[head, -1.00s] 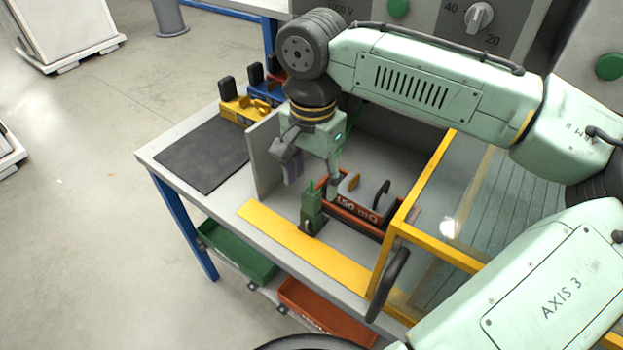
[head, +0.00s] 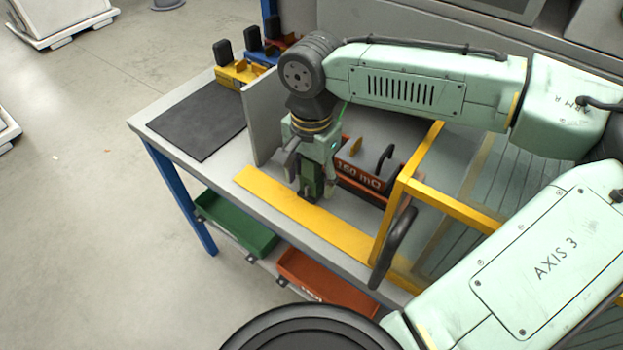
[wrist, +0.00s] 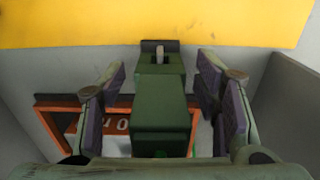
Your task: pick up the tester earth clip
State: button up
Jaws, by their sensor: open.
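The tester earth clip appears to be the dark green clip-like block (wrist: 160,102) on the grey bench, with a dark end and a light metal piece. In the wrist view it stands between the two fingers of my gripper (wrist: 163,98), with a gap on each side. In the head view the green clip (head: 310,188) shows below my gripper (head: 314,172), near the yellow strip. My gripper is open around it. Its upper part is partly hidden by my gripper in the head view.
A red-orange tester box (head: 362,176) marked with a milliohm value sits just right of the clip. A grey upright panel (head: 262,120) stands to the left. A yellow-framed clear guard (head: 405,190) is at the right. The yellow strip (head: 300,213) lies in front.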

jog(key=c, duration=1.3)
jog(key=shift+o, duration=0.2)
jog(key=shift+r, duration=0.1)
